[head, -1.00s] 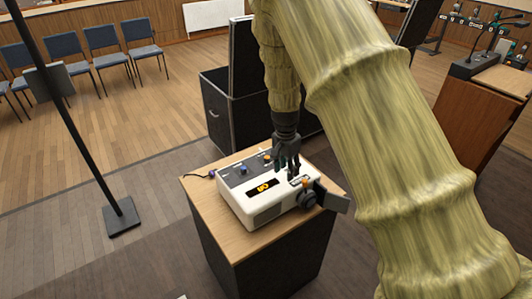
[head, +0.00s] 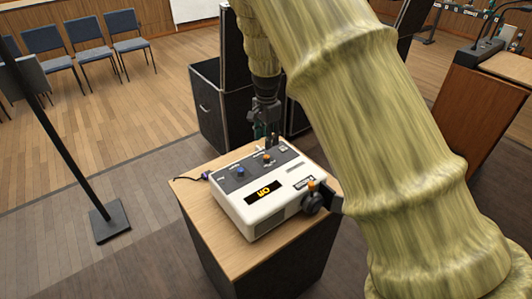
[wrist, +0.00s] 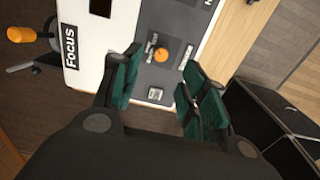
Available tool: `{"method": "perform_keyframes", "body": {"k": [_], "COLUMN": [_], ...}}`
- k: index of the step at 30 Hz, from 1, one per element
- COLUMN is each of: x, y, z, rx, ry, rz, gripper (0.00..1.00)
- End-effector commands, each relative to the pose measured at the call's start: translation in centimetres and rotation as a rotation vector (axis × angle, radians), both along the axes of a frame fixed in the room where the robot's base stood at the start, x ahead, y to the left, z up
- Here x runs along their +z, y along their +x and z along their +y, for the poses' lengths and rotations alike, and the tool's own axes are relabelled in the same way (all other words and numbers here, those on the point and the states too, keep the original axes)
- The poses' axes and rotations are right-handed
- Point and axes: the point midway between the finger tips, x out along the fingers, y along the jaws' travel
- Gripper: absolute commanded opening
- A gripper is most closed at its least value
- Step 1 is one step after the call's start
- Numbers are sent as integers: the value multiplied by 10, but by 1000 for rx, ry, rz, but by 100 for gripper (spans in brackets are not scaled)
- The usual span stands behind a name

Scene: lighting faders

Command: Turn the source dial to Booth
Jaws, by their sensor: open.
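A white console (head: 262,217) with a dark control strip sits on a stand. An orange-topped knob (head: 267,158) and a blue knob (head: 241,170) are on the strip. I cannot read their labels in the head view, so I cannot tell which is the source dial. The lit orange display (head: 263,192) seems to read "Off". My gripper (head: 266,137) is above the strip's far edge, near the orange knob. In the wrist view the green fingers of my gripper (wrist: 160,90) are apart and empty. The orange knob (wrist: 161,54) shows just beyond them, its small label unreadable.
A larger black knob (head: 312,200) is on the console's right side; a "Focus" label (wrist: 70,46) shows in the wrist view. The wooden stand top (head: 196,196) has little spare room. An open black case (head: 208,112) stands behind. A black pole base (head: 110,220) is left.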

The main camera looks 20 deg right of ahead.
Motion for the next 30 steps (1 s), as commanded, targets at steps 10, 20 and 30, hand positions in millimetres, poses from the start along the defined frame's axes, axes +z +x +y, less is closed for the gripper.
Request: {"method": "perform_keyframes", "body": {"k": [10,20,30], "x": [-48,-77,-81], "y": [0,0,0], "z": [0,0,0], "rx": [0,1,1], "ry": [0,-1,0], "rz": [2,2,1], "gripper": [43,43,43]}}
